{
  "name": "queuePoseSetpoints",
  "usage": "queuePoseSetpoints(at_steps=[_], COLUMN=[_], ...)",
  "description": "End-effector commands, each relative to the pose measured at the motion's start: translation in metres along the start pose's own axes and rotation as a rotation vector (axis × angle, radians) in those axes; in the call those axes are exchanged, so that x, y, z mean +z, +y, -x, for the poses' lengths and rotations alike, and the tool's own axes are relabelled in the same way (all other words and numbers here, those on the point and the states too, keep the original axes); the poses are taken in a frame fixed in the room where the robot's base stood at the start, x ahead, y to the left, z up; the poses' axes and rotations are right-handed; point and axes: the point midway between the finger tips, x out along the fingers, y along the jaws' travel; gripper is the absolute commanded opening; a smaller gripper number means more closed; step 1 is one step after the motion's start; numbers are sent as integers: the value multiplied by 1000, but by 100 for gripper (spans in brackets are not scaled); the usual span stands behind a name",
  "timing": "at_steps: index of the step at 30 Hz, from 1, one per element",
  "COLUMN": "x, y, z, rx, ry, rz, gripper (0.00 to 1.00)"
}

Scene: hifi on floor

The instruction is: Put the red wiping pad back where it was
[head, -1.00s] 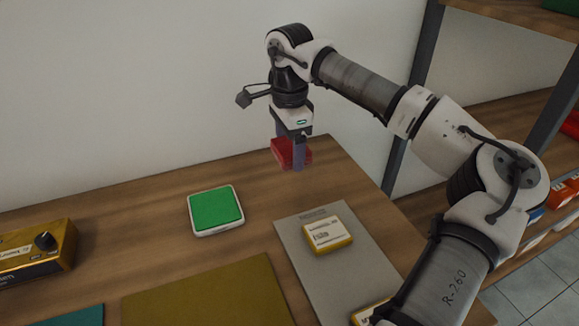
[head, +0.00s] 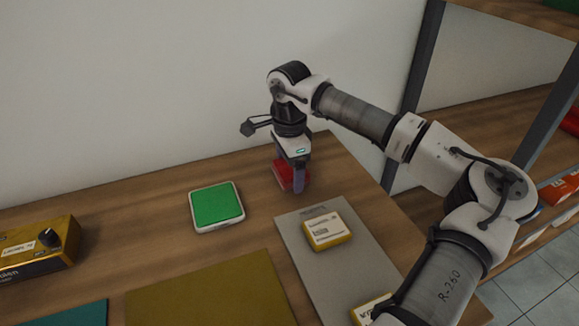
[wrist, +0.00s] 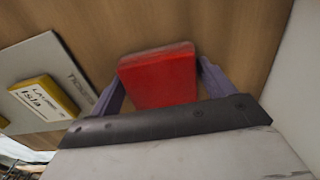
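The red wiping pad (head: 283,174) is between the fingers of my gripper (head: 291,187), near the back of the wooden table. In the wrist view the red pad (wrist: 158,75) fills the gap between the two purple fingers (wrist: 161,88), which press on its sides. The gripper points down, low over the table. I cannot tell whether the pad touches the wood. Part of the pad is hidden behind a finger in the head view.
A green pad in a white tray (head: 237,222) lies to the left. A grey mat (head: 327,277) with yellow-and-white boxes (head: 325,231) lies in front. A yellow device (head: 38,255) stands at far left, an olive mat (head: 208,298) at the front. A wall rises behind.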

Motion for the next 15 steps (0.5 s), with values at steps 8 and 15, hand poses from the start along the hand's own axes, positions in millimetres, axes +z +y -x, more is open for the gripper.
queuePoseSetpoints(at_steps=[8,15], x=[0,0], y=[0,0], z=[1,7], rx=[0,-1], ry=[0,1], rz=[0,0], gripper=[98,98])
